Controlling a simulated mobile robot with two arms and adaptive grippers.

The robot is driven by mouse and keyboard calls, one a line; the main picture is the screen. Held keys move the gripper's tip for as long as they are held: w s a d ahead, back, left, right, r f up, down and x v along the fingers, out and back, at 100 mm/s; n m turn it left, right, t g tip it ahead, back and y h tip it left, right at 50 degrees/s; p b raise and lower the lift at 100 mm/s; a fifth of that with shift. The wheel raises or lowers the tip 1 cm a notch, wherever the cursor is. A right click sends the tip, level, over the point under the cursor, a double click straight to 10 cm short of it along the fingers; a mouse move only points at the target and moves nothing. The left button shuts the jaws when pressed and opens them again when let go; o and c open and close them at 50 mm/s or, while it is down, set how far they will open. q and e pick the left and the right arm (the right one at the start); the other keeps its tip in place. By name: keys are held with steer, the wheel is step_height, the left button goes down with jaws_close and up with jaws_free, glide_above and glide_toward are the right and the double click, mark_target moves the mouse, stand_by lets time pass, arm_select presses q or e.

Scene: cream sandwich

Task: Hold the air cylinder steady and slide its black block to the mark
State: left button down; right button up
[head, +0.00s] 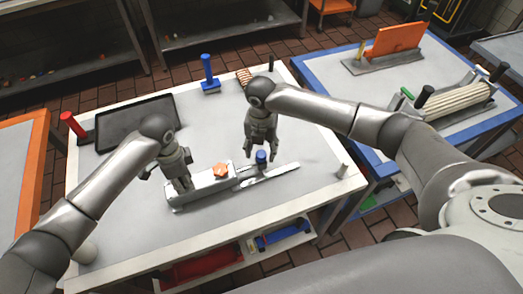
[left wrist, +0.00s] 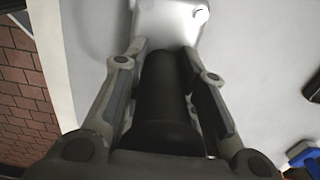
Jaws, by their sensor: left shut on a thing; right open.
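A long grey device (head: 205,190), which I take to be the air cylinder, lies slanted on the white table, with an orange knob (head: 220,170) near its middle. A blue knob (head: 261,158) stands further right along it. My left gripper (head: 182,187) is at the device's left end. In the left wrist view its fingers (left wrist: 168,60) are shut around an upright black post (left wrist: 163,100). The post is mostly hidden in the head view. My right gripper (head: 262,144) is open just above the blue knob, fingers pointing down. I cannot clearly make out the black block or the mark.
A dark tray (head: 135,122) lies at the back left beside a red-handled tool (head: 72,125). A blue stand (head: 208,75) is at the back edge. A small pale peg (head: 342,171) stands at the right edge. The table's front left is mostly clear.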

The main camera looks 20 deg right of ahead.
mark_target(262, 153)
step_height(262, 153, up, 10)
steer(key=shift+r, duration=0.25)
steer(key=shift+d, duration=0.1)
